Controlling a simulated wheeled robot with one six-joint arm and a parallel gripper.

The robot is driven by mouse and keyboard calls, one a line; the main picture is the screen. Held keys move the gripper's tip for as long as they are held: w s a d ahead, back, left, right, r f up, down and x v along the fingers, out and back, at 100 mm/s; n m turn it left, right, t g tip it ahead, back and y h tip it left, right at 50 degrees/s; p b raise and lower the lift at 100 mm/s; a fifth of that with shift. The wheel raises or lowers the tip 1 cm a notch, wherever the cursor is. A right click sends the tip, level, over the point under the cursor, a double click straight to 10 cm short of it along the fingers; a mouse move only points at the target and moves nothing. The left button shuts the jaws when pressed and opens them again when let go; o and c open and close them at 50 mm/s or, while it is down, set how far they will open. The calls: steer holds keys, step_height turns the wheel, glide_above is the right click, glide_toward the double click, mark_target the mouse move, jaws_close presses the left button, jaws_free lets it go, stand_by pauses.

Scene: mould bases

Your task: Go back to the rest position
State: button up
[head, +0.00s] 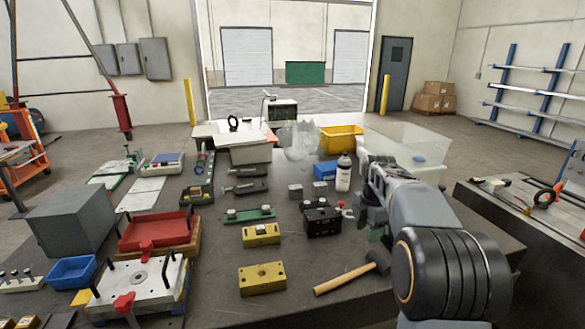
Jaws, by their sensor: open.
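My arm (405,205) reaches in from the lower right over the right part of the dark workbench (215,290). My gripper (371,222) is at its far end, partly hidden behind my own links, and it is open. I see nothing held in it. It shows above the bench, right of a black mould block (322,219) and beyond a hammer (350,275) with a wooden handle. Its exact height over the bench is hard to tell.
Two yellow blocks (262,279) and a green plate (249,216) lie left of the arm. A white bottle (343,173), a yellow bin (341,138) and a clear box (405,145) stand farther back. A red tray (157,232) is at the left. Bare bench shows near the hammer.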

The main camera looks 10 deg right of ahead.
steer(key=s+a+f+m+t, duration=0.2)
steer(key=s+a+m, duration=0.3)
steer(key=s+m, duration=0.5)
steer(key=s+a+f+m+t, duration=0.1)
steer(key=s+a+f+m, duration=0.1)
steer(key=s+a+m, duration=0.4)
steer(key=s+m, duration=0.5)
steer(key=shift+s+t, duration=0.2)
steer(key=shift+t, duration=0.2)
